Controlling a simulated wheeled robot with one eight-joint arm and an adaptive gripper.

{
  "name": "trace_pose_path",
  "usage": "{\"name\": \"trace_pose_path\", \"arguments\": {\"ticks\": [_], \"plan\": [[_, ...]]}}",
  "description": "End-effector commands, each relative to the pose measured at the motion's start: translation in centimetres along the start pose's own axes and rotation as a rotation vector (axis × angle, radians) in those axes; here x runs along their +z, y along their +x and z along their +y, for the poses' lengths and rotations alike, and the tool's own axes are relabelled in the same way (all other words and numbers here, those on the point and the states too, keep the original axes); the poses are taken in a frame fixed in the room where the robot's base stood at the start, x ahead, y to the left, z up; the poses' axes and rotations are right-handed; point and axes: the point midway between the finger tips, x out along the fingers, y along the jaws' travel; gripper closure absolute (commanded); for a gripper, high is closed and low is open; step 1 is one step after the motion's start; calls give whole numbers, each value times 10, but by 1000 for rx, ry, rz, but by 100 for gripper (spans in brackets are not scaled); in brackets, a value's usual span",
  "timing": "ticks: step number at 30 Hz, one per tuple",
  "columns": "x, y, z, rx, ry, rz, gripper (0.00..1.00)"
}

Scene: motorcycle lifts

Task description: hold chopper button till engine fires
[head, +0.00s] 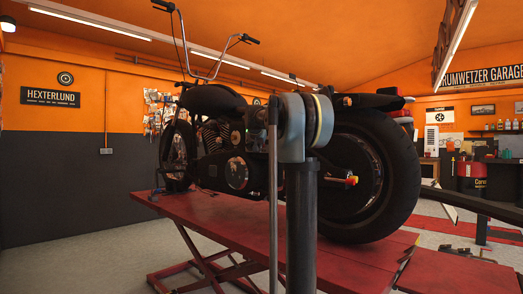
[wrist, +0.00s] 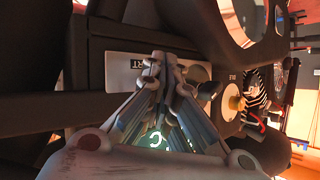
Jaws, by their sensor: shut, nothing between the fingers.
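The chopper (head: 215,102) stands on a red lift in the head view, with tall handlebars and a fat rear tire. I cannot tell whether the tips touch anything. The button itself is not clearly visible, perhaps hidden behind the fingers. In the head view my arm hides the gripper.
The red lift platform (head: 225,224) lies under the bike. Grey floor (head: 70,240) is open at left. A red ramp (head: 460,274) is at right.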

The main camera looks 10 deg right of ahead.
Motion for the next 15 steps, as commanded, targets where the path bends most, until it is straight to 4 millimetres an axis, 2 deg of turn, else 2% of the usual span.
{"name": "trace_pose_path", "arguments": {"ticks": [15], "plan": [[8,-11,-8,0,-1,0,100]]}}
